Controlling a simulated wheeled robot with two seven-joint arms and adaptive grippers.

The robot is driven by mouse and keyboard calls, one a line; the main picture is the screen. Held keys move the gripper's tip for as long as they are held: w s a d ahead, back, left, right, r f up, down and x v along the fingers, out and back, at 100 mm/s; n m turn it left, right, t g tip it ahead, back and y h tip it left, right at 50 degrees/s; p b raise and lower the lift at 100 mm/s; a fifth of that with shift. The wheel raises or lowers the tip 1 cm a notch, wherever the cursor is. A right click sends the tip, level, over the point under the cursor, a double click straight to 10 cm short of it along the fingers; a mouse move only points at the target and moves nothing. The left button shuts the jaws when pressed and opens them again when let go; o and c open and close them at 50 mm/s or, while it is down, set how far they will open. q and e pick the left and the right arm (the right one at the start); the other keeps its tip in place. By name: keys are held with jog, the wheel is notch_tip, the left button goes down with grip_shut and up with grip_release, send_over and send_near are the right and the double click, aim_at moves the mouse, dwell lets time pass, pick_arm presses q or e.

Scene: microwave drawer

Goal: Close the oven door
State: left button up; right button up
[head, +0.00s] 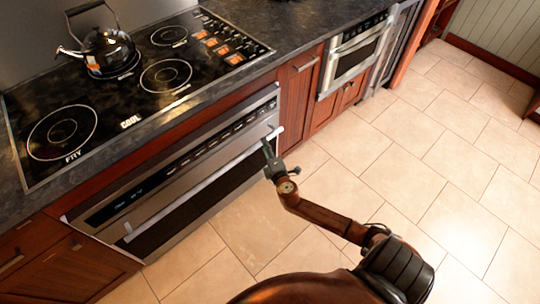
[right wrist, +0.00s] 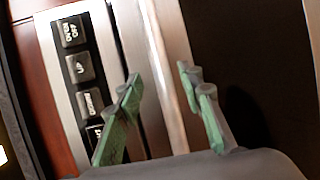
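The oven (head: 190,185) is built in under the cooktop, with a steel control panel above its door. The door (head: 195,208) has a dark glass front and a long silver handle bar (head: 205,185); it looks shut or nearly shut, and I cannot tell which. My right gripper (head: 269,150) is at the right end of the handle. In the right wrist view its green fingers (right wrist: 165,95) are apart, with the handle bar (right wrist: 165,60) showing between them. I see no clear contact with the bar. My left gripper is out of view.
A second steel appliance (head: 355,50) is set in the cabinets farther right. The tiled floor (head: 430,150) in front is clear. The control panel buttons (right wrist: 80,68) are close to my right fingers.

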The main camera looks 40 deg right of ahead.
jog(key=v, duration=0.7)
jog(key=shift+s, duration=0.1)
